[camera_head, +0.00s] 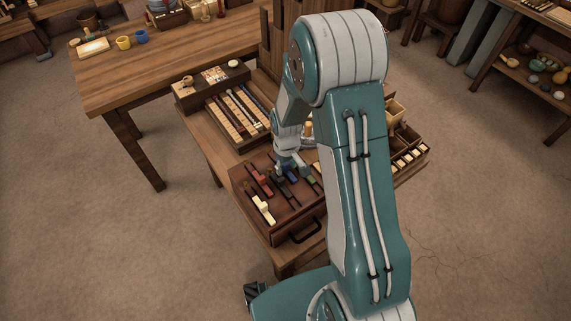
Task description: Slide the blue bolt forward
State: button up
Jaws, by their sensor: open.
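A brown wooden board (279,217) with several slotted bolts lies on the near part of the low bench. The blue bolt (292,178) shows as a dark blue piece in the middle of the row, partly hidden by my gripper. My gripper (285,169) reaches down from above at the blue bolt's far end, with its fingers open. Whether the fingers touch the bolt cannot be told at this size.
A red bolt (265,179) and a cream bolt (261,206) lie left of the blue one, and a dark green bolt (313,181) lies close on its right. A slotted rack (238,116) stands behind. A compartment tray (408,155) is at right, partly behind my arm.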

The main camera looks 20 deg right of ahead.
jog(key=shift+w+d, duration=0.1)
jog(key=shift+d, duration=0.1)
jog(key=shift+r, duration=0.1)
jog(key=shift+r, duration=0.2)
notch_tip(320, 180, up, 11)
jog(key=shift+r, duration=0.2)
dwell(0.5)
notch_tip(320, 180, up, 8)
jog(key=t, duration=0.2)
send_over(287, 164)
jog(key=s, duration=0.4)
jog(key=s+r+m+t, duration=0.1)
jog(key=s+r+m, duration=0.1)
jog(key=s+r, duration=0.35)
jog(key=s+r+m+t, duration=0.1)
jog(key=s+r+t, duration=0.1)
jog(key=s+r, duration=0.4)
jog(key=s, duration=0.5)
jog(key=shift+s+m+t, duration=0.25)
jog(key=shift+m+t, duration=0.05)
jog(key=shift+t, duration=0.1)
